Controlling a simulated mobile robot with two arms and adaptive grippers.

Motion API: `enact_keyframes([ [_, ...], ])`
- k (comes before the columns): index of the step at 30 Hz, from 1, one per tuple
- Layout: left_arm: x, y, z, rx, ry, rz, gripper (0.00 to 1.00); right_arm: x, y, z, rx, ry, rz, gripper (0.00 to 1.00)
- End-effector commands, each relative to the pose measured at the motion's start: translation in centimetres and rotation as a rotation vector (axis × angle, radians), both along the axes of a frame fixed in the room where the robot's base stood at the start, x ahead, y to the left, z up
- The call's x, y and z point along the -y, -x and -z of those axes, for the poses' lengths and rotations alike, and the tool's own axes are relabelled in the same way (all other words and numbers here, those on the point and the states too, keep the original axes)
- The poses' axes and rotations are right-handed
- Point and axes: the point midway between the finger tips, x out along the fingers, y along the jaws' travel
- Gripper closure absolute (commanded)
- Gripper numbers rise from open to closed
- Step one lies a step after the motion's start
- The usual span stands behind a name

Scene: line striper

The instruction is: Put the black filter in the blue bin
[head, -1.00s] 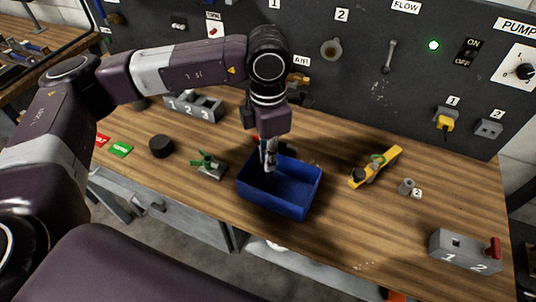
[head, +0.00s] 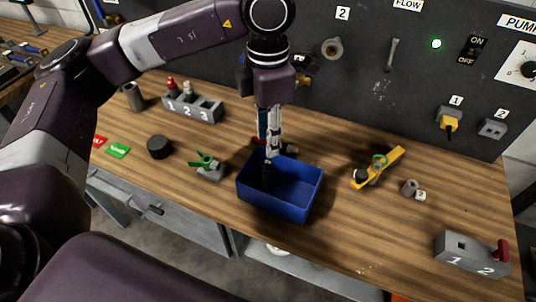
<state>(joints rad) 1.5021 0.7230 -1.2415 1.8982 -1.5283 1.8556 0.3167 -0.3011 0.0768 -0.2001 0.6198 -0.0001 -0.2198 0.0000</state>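The blue bin (head: 290,207) stands on the wooden bench in the middle of the head view, open at the top. My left gripper (head: 270,154) points down over the bin's back left part, its fingers close together. A narrow dark shape (head: 267,176) shows just below the fingertips, inside the bin. It may be the black filter, but I cannot tell whether the fingers hold it or whether it is partly shadow. A short black round piece (head: 158,147) sits on the bench at the left. My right gripper is not in view.
A green clamp-like part (head: 207,165) stands left of the bin. A yellow tool (head: 378,167) lies to its right, near a small grey cylinder (head: 409,187). A grey numbered block (head: 192,107) is behind left; another grey box (head: 470,255) is at the front right.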

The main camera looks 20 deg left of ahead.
Motion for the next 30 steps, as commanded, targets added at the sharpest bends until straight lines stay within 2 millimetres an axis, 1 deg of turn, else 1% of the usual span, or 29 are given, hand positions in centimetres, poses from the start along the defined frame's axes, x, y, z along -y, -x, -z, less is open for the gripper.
enact_keyframes([
  [1, 0.1, -0.1, -0.9, 0.004, 0.002, 0.0, 0.69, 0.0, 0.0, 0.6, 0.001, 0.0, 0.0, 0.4],
  [3, 0.1, -0.1, -2.2, 0.003, 0.001, 0.001, 0.69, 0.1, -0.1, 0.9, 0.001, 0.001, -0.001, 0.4],
  [6, 0.1, -0.1, -3.8, 0.002, 0.001, 0.0, 0.69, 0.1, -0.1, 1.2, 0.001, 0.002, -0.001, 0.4],
  [9, 0.0, 0.0, -4.7, 0.0, 0.0, 0.0, 0.69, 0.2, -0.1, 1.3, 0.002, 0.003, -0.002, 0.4],
  [14, 0.0, 0.0, -5.3, -0.001, 0.001, 0.001, 0.69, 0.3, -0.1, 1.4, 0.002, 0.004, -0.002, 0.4],
  [26, 0.0, 0.0, -5.4, -0.001, 0.0, 0.001, 0.69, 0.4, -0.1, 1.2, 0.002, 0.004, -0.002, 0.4],
  [29, 0.0, 0.0, -6.4, -0.001, 0.001, 0.001, 0.69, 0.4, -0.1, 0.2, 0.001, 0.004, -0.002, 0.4],
  [30, 0.0, 0.0, -7.3, -0.001, 0.001, 0.0, 0.69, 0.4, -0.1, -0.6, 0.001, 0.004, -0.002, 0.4],
])
